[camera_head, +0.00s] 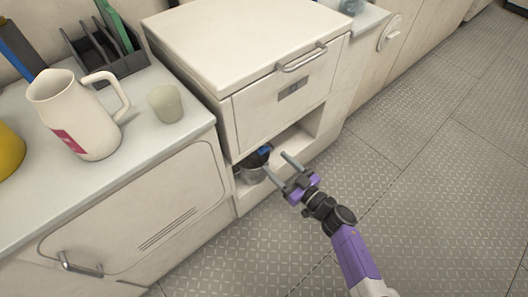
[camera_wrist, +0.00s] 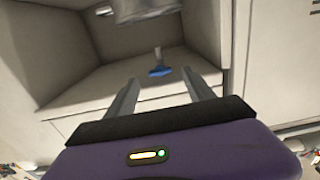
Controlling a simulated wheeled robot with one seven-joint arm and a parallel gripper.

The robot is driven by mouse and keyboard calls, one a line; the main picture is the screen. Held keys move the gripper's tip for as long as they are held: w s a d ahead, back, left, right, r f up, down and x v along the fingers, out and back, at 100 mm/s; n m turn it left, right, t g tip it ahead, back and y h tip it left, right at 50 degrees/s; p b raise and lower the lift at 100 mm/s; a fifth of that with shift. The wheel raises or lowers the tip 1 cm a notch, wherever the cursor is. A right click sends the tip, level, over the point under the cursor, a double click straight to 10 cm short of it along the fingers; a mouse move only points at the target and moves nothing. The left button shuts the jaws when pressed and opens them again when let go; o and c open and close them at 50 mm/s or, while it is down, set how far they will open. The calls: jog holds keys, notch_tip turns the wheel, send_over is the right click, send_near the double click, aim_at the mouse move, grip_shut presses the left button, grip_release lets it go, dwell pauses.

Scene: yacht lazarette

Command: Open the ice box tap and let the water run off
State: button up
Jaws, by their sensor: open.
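The ice box (camera_head: 250,45) is a cream cabinet with a lid, a bar handle and an open niche below. A small blue tap handle (camera_head: 264,150) shows in the niche, just above a grey metal pot (camera_head: 252,172). In the wrist view the blue handle (camera_wrist: 160,71) sits on a short metal stem, between and beyond my fingertips, and part of the pot (camera_wrist: 147,10) shows at the top edge. My gripper (camera_head: 279,164) is open and empty at the niche's front, apart from the handle. Whether water runs cannot be seen.
A white pitcher (camera_head: 78,115), a pale cup (camera_head: 166,104) and a dark rack (camera_head: 108,58) stand on the left counter (camera_head: 185,125). A yellow object (camera_head: 8,152) is at the left edge. The patterned floor (camera_head: 440,170) is clear on the right.

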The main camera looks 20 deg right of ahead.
aim_at(264, 152)
jog(key=b+x, duration=0.2)
jog(key=x, duration=0.5)
jog(key=shift+w, duration=0.1)
